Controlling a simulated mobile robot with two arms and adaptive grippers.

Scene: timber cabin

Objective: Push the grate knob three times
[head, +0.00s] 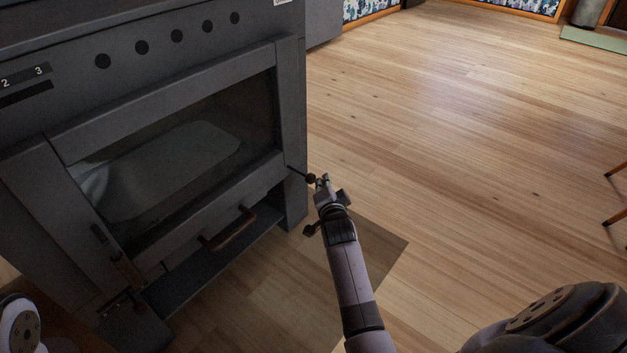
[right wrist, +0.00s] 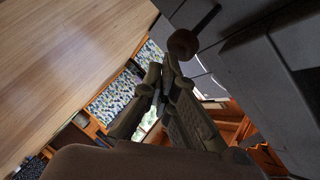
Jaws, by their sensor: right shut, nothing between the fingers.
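The dark grey stove (head: 290,100) fills the left of the head view. The grate knob (head: 311,178) is a small dark ball on a thin rod that sticks out from the stove's right front edge. In the right wrist view the knob (right wrist: 183,44) is a brownish ball at the upper middle, its rod running up to the stove. My right gripper (head: 323,180) is shut and empty, its tips close beside the knob on the right. In the right wrist view the gripper's tips (right wrist: 165,70) lie just below the knob; whether they touch it I cannot tell. My left gripper is out of view.
The stove has a glass door (head: 165,165) with a pale tray behind it, and a brown handle (head: 230,232) below. A dark floor plate (head: 385,245) lies under the stove's front. The wooden floor (head: 450,120) to the right is clear, except for chair-like legs (head: 615,217) at the right edge.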

